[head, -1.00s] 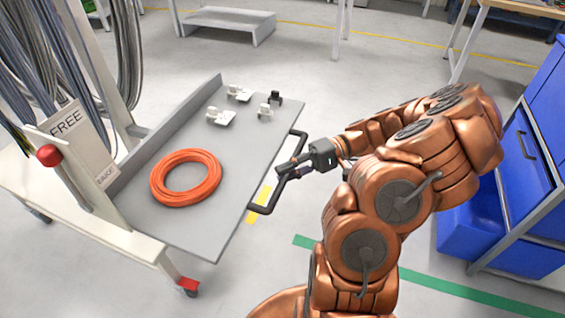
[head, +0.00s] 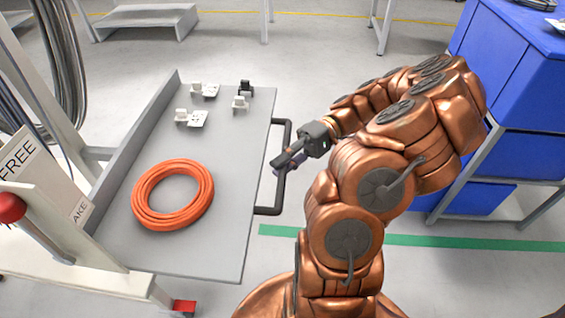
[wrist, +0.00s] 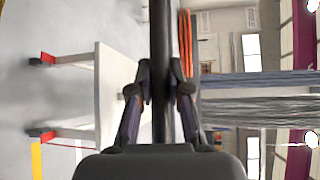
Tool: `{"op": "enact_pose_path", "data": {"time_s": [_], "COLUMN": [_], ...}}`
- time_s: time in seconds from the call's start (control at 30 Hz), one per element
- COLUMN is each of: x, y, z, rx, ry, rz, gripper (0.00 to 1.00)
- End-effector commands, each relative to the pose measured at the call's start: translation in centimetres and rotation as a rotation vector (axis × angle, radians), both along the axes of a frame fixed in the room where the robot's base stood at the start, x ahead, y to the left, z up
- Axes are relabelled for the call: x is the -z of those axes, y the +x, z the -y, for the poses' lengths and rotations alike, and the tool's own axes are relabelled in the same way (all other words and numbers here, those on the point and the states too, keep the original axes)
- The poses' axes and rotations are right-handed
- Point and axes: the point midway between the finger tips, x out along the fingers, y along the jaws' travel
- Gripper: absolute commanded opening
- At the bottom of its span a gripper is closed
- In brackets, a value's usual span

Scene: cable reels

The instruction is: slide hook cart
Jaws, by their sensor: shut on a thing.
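The cart has a grey tray top (head: 215,240) with a black bar handle (head: 268,211) along its right edge in the head view. An orange cable coil (head: 145,207) lies on the tray. My gripper (head: 279,166) is shut on the handle near its middle. In the wrist view my gripper's fingers (wrist: 160,95) close on both sides of the dark handle bar (wrist: 160,40). The cart's pale side and red-marked casters (wrist: 48,58) show at the left there. A post with cables and a sign reading FREE (head: 18,155) stands at the cart's left side.
Small white fittings (head: 199,117) and a black one (head: 246,87) sit on the tray's far part. A blue bin cabinet (head: 510,60) stands at the right. A green floor line (head: 440,241) crosses the floor. A grey step (head: 145,20) stands at the back.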

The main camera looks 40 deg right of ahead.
Motion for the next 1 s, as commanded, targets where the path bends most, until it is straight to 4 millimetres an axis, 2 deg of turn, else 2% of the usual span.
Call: {"op": "enact_pose_path", "data": {"time_s": [0.03,0.07,0.3,0.83,1.0], "x": [0.11,0.11,0.06,0.00,-0.16], "y": [-0.02,-0.02,-0.01,-0.01,-0.19], "z": [0.08,0.09,0.08,0.07,0.45], "rx": [0.002,0.002,0.003,0.003,0.016], "ry": [-0.003,-0.003,-0.001,-0.001,-0.025], "rz": [-0.001,-0.001,0.000,-0.002,-0.060], "gripper": [0.00,0.18,0.43,0.43,0.43]}}
